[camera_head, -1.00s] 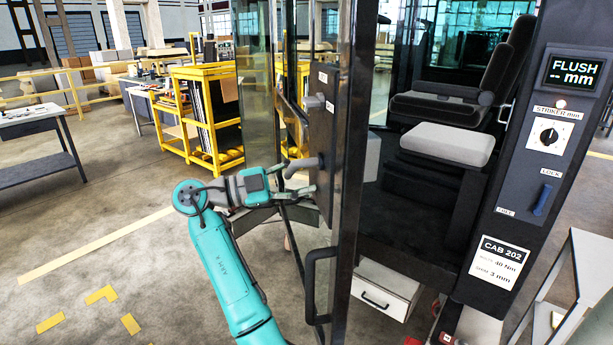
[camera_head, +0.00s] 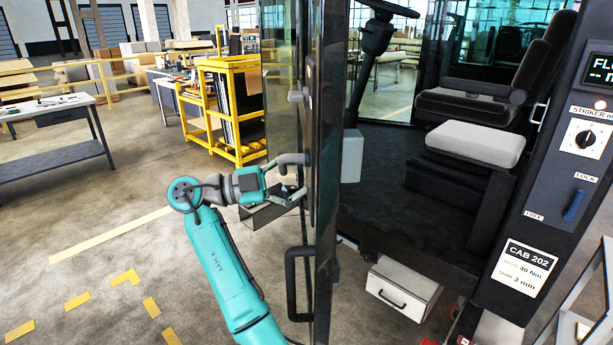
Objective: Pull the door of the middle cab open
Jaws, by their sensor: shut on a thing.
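The cab door (camera_head: 328,130) is a dark-framed glass door, seen nearly edge-on and standing open to the left of the doorway. A black bow handle (camera_head: 293,283) sits lower on the door. The cab post (camera_head: 555,190) at right bears a CAB 202 label (camera_head: 524,270). The seat (camera_head: 475,144) shows through the doorway.
A white drawer box (camera_head: 402,290) sits low below the cab floor. A yellow rack (camera_head: 228,110) and a grey workbench (camera_head: 58,155) stand behind at left. A grey stand (camera_head: 590,300) is at lower right. The floor left of my arm is clear.

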